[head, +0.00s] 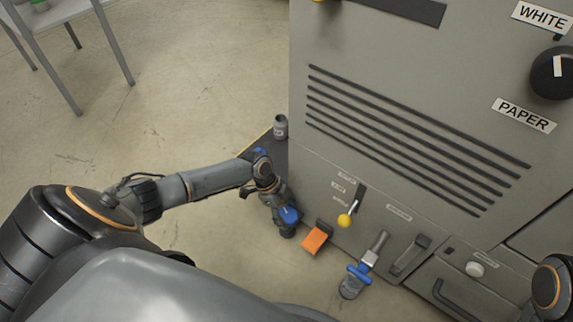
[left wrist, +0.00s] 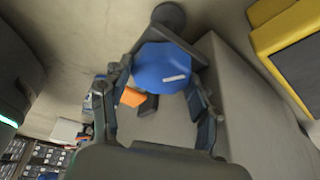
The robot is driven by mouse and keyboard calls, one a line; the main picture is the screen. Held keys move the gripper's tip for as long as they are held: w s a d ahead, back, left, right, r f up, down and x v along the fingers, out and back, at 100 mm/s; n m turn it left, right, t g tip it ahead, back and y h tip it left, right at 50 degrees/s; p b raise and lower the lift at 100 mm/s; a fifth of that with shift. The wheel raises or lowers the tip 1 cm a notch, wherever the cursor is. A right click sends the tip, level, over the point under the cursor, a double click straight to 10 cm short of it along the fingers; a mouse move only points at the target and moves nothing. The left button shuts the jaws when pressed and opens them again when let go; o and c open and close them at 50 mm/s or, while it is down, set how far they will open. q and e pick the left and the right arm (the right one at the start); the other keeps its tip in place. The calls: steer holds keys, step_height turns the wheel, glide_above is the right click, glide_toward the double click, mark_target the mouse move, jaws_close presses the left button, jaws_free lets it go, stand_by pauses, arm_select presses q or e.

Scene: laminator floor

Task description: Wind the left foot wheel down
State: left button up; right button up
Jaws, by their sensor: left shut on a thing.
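The left foot wheel (head: 291,215) is a blue knob low at the machine's left front corner, partly hidden by my gripper in the head view. In the left wrist view the blue wheel (left wrist: 165,68) fills the space between my fingers, with a small white mark on its face and a dark round foot beside it. My left gripper (head: 284,208) is shut on this wheel, with one finger at each side of it. My right gripper is out of view; only part of my right arm shows at the right edge.
An orange pedal (head: 315,239) sits just right of the wheel. A yellow-knobbed lever (head: 345,220) and a second blue wheel (head: 359,273) are farther right on the grey machine (head: 330,170). A grey canister (head: 281,127) stands behind.

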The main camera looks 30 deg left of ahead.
mark_target(280, 211)
arm_select(q)
steer(key=shift+m, duration=0.4)
steer(key=o, duration=1.2)
steer(key=shift+c, duration=0.2)
steer(key=shift+w+r, duration=0.1)
steer(key=shift+w, duration=0.1)
steer(key=shift+a, duration=0.1)
steer(key=shift+a+r, duration=0.15)
steer(key=shift+r, duration=0.15)
steer(key=v, duration=0.5)
steer(key=shift+s+a+r, duration=0.1)
steer(key=shift+r, duration=0.3)
steer(key=shift+s+a+r, duration=0.2)
steer(key=shift+r, duration=0.3)
